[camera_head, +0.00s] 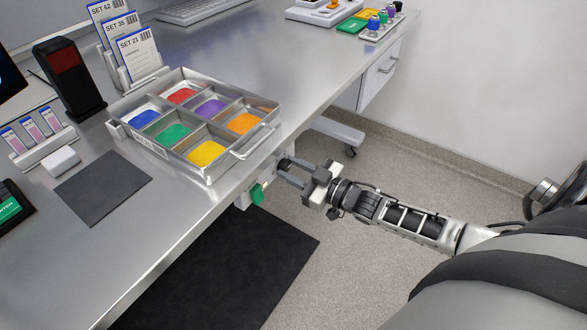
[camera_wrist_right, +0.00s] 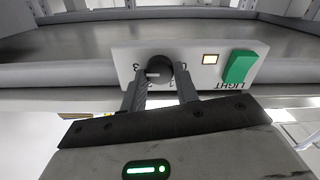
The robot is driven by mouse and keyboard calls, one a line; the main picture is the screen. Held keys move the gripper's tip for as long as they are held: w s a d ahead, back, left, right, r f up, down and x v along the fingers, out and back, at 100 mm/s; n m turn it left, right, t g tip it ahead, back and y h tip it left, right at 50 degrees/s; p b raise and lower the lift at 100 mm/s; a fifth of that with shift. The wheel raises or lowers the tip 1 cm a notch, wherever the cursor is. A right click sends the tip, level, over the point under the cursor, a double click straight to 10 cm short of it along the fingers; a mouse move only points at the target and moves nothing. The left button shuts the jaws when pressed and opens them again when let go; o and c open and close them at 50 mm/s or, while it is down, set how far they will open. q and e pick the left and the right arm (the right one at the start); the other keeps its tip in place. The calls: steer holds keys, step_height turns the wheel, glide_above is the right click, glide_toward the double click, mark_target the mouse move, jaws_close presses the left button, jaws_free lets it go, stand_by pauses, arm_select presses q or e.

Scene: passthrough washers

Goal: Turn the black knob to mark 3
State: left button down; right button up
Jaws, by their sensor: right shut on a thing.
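The black knob (camera_wrist_right: 159,68) is on a pale panel (camera_wrist_right: 120,58) at the desk's front edge, seen upside down in the right wrist view. Its white pointer line lies nearly level and points left, close to the 3 or between 2 and 3; I cannot tell exactly. The marks run around it and are partly hidden by the fingers. My right gripper (camera_wrist_right: 160,86) is shut on the knob, one finger on each side. In the head view the right gripper (camera_head: 287,172) reaches the desk edge, and the knob is mostly hidden there. My left gripper is out of view.
A green rocker switch (camera_wrist_right: 240,67) marked LIGHT and a small lit indicator (camera_wrist_right: 210,59) sit beside the knob. Above, a metal tray (camera_head: 222,158) with coloured compartments stands near the desk edge, its handle close to my gripper. The floor beyond is open.

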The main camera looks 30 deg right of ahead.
steer(key=o, duration=1)
steer(key=v, duration=1.6)
